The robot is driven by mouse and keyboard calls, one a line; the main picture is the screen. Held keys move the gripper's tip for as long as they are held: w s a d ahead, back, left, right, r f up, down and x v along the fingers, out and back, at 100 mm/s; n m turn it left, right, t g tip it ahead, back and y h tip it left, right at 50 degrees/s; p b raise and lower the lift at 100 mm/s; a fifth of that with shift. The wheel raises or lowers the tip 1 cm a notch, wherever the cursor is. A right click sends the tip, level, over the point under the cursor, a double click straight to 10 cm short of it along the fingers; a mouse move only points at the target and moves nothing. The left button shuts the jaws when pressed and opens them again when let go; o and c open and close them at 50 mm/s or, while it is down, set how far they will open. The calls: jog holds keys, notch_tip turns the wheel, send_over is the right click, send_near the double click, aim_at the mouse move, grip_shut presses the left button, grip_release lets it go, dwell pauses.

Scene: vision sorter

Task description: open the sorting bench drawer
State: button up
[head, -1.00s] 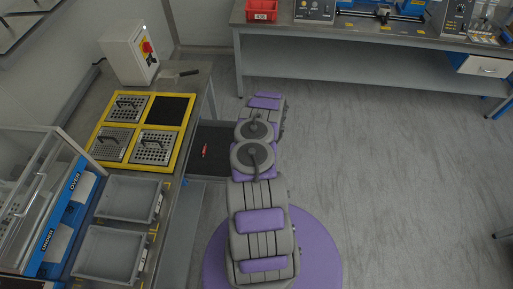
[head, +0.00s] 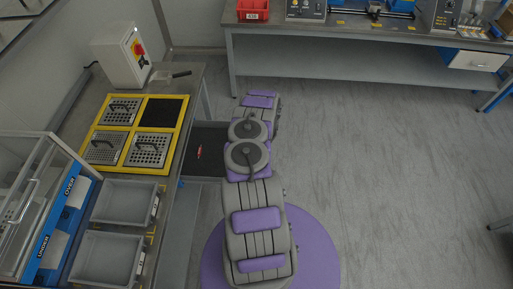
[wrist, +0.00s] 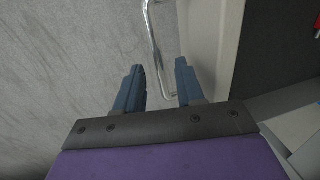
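The sorting bench drawer (head: 206,137) stands pulled out from the bench's right side in the head view, its dark inside showing with a small red item (head: 200,152) in it. My arm covers the drawer's front and my gripper there. In the wrist view, the pale drawer front (wrist: 205,45) carries a metal bar handle (wrist: 155,45). My gripper (wrist: 158,66) is open, its two blue-grey fingers on either side of the handle with gaps visible. I cannot tell if either finger touches it. The dark drawer inside (wrist: 275,45) lies to the right.
Another workbench (head: 330,40) stands at the back. The floor (head: 390,170) to the right is clear.

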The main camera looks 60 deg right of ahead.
jog(key=s+d+r+p, duration=0.1)
jog(key=s+r+p, duration=0.2)
jog(key=r, duration=1.3)
jog(key=shift+d+r, duration=0.15)
jog(key=shift+r, duration=0.1)
